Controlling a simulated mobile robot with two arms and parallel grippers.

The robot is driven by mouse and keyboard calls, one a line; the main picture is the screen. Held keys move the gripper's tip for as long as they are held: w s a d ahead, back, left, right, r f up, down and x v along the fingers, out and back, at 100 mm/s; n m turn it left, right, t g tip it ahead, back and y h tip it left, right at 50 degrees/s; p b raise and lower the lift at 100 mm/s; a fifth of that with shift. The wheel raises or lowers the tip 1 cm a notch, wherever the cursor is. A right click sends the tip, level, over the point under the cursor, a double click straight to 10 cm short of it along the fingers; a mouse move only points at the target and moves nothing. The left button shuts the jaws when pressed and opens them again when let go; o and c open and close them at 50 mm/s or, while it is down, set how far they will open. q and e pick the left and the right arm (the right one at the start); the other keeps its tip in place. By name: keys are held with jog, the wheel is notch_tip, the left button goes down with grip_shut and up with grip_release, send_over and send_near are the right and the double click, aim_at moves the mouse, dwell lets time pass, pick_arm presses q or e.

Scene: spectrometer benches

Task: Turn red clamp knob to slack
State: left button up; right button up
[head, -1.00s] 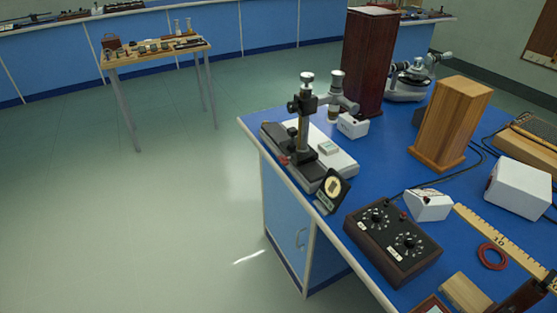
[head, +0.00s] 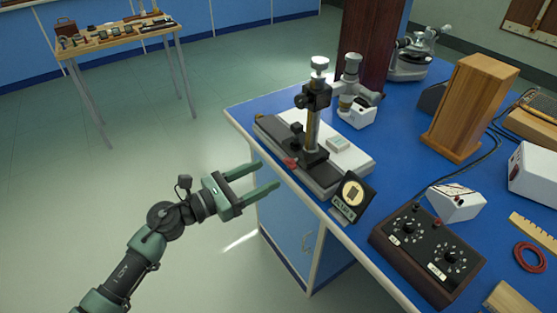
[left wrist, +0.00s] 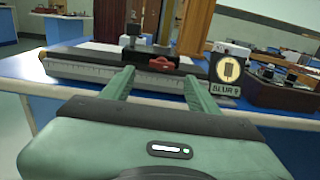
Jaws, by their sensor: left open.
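The red clamp knob (head: 290,163) is on the near side of the instrument's dark rail base (head: 325,182), below its upright post (head: 312,125). In the left wrist view the red knob (left wrist: 158,64) shows between and beyond my fingers, with the rail running behind them. My left gripper (head: 262,178) is open and empty, off the bench's front edge, with its fingers pointing towards the knob and a gap between. The knob's exact turn position is too small to tell. My right gripper is not in view.
A small dark sign (head: 352,192) stands at the rail's right end. A dial box (head: 428,250) and a white meter (head: 455,202) are further right. The blue bench's pale front edge (head: 245,135) lies just beyond my fingers. The floor (head: 120,190) at left is clear.

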aim_at(286, 165)
pick_arm(q)
jog(key=p+x, duration=0.1)
jog(key=x, duration=0.5)
jog(key=shift+d, duration=0.2)
jog(key=shift+w+d, duration=0.25)
jog(key=shift+d, duration=0.1)
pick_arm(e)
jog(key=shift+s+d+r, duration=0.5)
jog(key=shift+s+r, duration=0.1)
pick_arm(q)
jog(key=shift+c, duration=0.7)
grip_shut()
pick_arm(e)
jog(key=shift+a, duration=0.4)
